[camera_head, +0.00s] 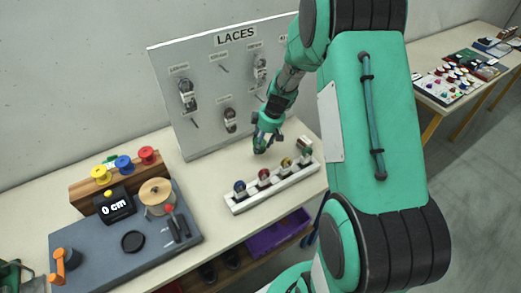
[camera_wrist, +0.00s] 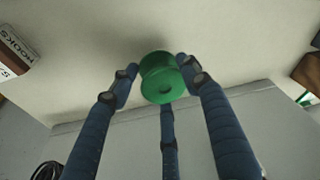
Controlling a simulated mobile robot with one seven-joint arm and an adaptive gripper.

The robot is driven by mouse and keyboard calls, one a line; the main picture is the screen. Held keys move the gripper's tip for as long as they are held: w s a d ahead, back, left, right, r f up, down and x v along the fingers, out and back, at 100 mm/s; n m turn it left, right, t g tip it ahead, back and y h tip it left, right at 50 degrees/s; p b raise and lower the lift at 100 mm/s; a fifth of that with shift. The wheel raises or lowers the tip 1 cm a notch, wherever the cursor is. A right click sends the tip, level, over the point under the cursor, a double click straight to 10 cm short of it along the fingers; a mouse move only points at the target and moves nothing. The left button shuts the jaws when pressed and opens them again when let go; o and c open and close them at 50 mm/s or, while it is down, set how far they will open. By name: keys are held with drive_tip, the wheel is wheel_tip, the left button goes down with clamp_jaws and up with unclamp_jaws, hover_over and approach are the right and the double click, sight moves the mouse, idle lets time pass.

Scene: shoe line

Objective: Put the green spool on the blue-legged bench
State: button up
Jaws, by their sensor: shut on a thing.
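In the wrist view my gripper (camera_wrist: 160,76) is shut on a green spool (camera_wrist: 160,85), with its fingers around the spool's sides. In the head view my gripper (camera_head: 262,143) hangs above the near bench, in front of the LACES board; the held spool is too small there to make out clearly. The near bench (camera_head: 215,202) has a pale top, and a blue leg (camera_head: 318,222) shows under its right end. The wrist view shows a pale surface beyond the spool, but I cannot tell the gap to it.
A white rack (camera_head: 275,187) with several coloured spools stands near the front edge. The LACES board (camera_head: 215,85) stands behind. A yellow-legged bench (camera_head: 432,128) stands far right.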

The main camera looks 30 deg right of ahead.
sight(261, 149)
drive_tip(key=shift+f+b, duration=0.4)
drive_tip(key=shift+f, duration=1.5)
drive_tip(key=o, duration=1.1)
drive_tip(key=shift+o, duration=0.2)
drive_tip(key=p+v, duration=0.2)
drive_tip(key=v, duration=1)
